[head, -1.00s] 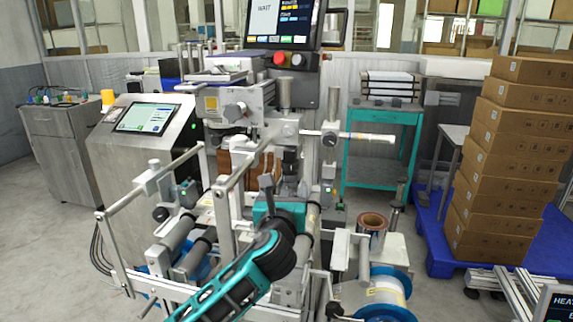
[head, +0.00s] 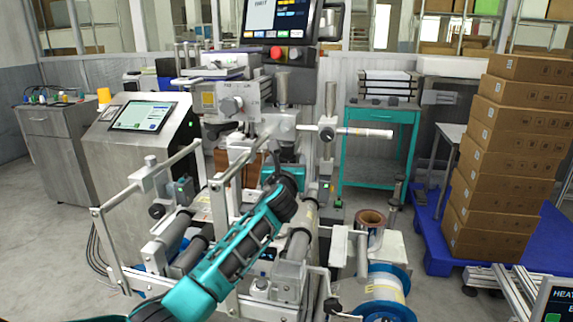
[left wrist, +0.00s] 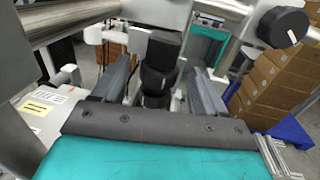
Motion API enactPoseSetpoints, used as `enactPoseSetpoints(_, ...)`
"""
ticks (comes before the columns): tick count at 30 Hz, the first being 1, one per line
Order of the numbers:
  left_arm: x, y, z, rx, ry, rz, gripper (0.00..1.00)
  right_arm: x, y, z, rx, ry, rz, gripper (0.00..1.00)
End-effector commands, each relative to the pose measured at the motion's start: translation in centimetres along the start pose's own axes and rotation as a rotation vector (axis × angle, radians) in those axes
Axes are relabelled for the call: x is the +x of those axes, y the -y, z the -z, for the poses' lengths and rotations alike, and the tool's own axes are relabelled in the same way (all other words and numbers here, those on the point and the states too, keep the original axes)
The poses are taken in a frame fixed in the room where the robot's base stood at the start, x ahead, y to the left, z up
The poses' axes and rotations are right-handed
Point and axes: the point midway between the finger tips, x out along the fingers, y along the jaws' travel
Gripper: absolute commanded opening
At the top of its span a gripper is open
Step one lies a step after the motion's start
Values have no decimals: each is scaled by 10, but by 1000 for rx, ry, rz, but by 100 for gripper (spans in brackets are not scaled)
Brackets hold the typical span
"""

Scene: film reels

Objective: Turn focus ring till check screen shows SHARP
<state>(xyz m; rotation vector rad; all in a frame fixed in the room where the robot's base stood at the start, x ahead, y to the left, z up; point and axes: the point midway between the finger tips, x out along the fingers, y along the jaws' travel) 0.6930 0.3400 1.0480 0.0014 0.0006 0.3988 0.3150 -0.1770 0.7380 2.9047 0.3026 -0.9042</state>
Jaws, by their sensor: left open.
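In the left wrist view a black stepped cylinder (left wrist: 158,70), which looks like the lens with the focus ring, stands between the two grey fingers of my left gripper (left wrist: 160,88). The fingers are apart, with gaps visible on both sides. In the head view my left gripper (head: 290,165) is at the machine's middle, below the crossbar; its fingertips and the lens are largely hidden there. The upper screen (head: 280,18) is lit and cut off by the top edge; its wording is too small to read surely. My right gripper is out of view.
A black round knob (left wrist: 284,27) with a white mark is at the wrist view's upper right. Metal rollers and rails (head: 150,185) surround my arm. A console screen (head: 143,117) stands left, a blue-flanged reel (head: 383,290) lower right, stacked cartons (head: 510,150) far right.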

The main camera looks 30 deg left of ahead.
Motion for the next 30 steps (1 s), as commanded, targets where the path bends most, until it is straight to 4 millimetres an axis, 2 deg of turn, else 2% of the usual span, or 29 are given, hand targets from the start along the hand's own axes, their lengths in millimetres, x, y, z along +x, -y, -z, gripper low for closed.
enactPoseSetpoints(11,3,0,0,-1,-1,0,72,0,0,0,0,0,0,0)
enactPoseSetpoints(27,3,0,0,-1,-1,0,20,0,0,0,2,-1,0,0)
enactPoseSetpoints(30,3,0,0,-1,-1,-3,16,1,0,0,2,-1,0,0)
